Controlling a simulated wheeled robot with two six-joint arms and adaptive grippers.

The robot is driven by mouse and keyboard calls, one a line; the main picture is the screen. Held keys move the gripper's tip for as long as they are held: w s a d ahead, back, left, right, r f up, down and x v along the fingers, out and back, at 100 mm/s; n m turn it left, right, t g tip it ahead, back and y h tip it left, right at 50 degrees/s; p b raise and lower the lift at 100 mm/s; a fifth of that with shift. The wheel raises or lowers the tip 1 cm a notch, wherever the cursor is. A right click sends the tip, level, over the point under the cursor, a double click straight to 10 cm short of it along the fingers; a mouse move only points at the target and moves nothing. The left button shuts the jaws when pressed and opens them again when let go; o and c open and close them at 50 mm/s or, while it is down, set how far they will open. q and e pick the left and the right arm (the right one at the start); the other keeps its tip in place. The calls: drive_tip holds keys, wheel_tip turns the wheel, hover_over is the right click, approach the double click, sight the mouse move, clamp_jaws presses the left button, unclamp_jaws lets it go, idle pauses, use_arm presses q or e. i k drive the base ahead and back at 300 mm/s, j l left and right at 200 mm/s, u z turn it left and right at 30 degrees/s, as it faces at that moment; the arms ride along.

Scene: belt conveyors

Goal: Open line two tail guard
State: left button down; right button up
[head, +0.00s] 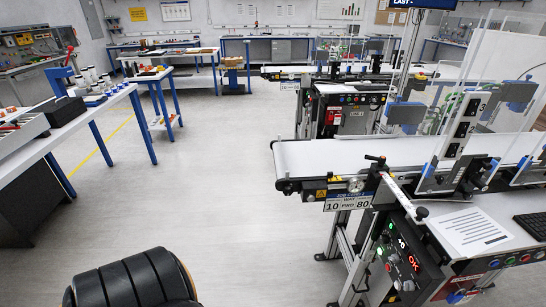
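Two belt conveyors show in the head view. The near conveyor (400,152) has its rounded left end (287,187) facing the aisle, with a yellow warning sticker and a knob at its side. The far conveyor (290,70) also has its left end toward the aisle. I cannot read which one is line two. I cannot clearly make out a separate tail guard or whether one is open. A white bar with black ends (400,190) slants over the near conveyor's front corner. Neither of my grippers is in view.
A control box (405,255) with red digits and a desk with a paper sheet (468,232) stand at the right. A workbench (70,130) is at the left. A black ribbed thing (130,283), unidentified, is at the bottom. Open floor (225,190) lies between.

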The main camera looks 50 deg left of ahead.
sight(314, 191)
drive_tip(key=u, duration=1.1)
